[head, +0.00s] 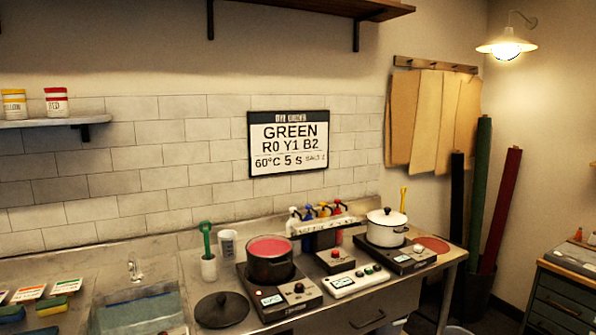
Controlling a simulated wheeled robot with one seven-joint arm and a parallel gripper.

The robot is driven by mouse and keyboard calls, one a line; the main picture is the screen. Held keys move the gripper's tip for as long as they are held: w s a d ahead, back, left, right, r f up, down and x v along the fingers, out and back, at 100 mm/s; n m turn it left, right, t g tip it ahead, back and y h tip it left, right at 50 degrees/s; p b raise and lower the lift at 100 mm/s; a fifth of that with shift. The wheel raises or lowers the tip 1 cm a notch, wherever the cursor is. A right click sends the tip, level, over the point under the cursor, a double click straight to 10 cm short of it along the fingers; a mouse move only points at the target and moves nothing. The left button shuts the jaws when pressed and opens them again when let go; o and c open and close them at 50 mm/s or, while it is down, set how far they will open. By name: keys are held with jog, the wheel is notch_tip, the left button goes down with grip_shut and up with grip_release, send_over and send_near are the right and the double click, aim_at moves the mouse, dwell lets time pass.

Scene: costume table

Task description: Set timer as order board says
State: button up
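The order board (289,143) hangs on the tiled wall. It reads "GREEN", "R0 Y1 B2", "60°C 5 S", with a smaller text at lower right that I cannot read surely. A white box with coloured buttons and a small display (356,281) lies on the counter between the two hot plates. Behind it stands a small dark box with a red button (335,260). I cannot tell which of these is the timer, and their displays are too small to read. My gripper is not in view.
A dark pot with red liquid (270,259) stands on the left hot plate (286,300). A white lidded pot (386,227) stands on the right hot plate (402,261). A black lid (222,309), several pump bottles (325,212) and a sink (138,308) are also there.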

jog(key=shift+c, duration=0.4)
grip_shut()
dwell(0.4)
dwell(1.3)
